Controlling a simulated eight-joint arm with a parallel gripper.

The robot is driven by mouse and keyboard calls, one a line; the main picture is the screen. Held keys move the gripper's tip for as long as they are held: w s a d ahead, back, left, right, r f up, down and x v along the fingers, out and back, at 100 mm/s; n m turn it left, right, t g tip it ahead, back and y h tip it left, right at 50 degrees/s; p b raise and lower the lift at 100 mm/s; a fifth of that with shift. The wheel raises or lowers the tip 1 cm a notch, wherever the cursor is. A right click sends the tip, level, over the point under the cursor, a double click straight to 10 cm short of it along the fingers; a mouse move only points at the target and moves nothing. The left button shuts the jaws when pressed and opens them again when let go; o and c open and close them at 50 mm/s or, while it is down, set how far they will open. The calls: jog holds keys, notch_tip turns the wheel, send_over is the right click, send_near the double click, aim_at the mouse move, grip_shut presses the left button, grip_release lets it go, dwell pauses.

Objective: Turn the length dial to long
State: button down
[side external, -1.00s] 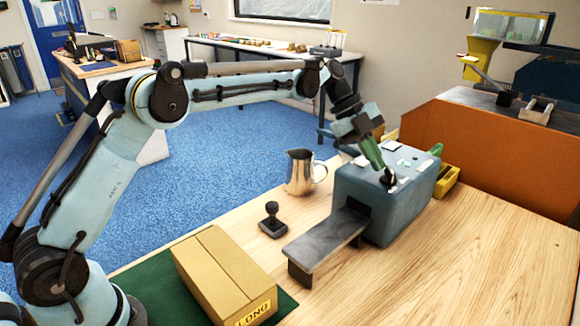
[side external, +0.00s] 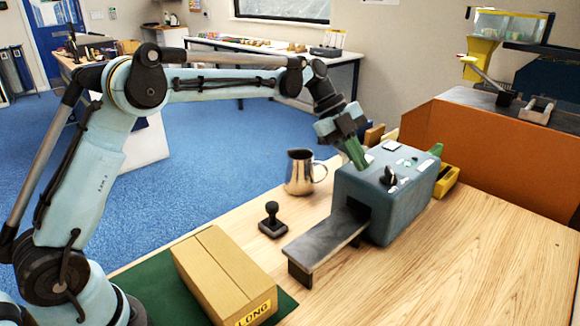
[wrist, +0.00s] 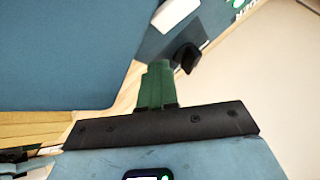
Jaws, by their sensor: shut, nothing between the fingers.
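The blue-grey machine (side external: 375,208) stands on the wooden table, with a metal chute (side external: 325,240) at its front. A black dial (side external: 388,176) with small white labels beside it sits on the machine's top. I cannot read its setting. My gripper (side external: 360,160), with green fingers, is shut and empty, just left of and above the dial, apart from it. In the wrist view the shut fingers (wrist: 157,82) point up the picture, and the black dial (wrist: 186,57) is just to their right, partly near their edge.
A carton marked LONG (side external: 225,270) lies on a green mat (side external: 150,285) at the front left. A black hand stamp (side external: 271,220) and a metal jug (side external: 300,172) stand left of the machine. A yellow bin (side external: 447,180) is behind it. The table's right side is clear.

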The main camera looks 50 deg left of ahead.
jog(key=w+v, duration=0.1)
jog(key=v, duration=0.9)
jog(key=s+n+t+y, duration=0.2)
jog(key=s+n, duration=0.5)
jog(key=s+a+f+n+t+y, duration=0.1)
jog(key=s+f+n+t+y, duration=0.1)
jog(key=s+f+n, duration=0.3)
jog(key=s+a+f+n+t+y, duration=0.1)
jog(key=s+f+n+y, duration=0.2)
jog(key=s+n, duration=0.9)
notch_tip(320, 180, down, 2)
jog(key=shift+s+a+f+t, duration=0.1)
jog(key=shift+s+a+t, duration=0.15)
jog(key=shift+t, duration=0.15)
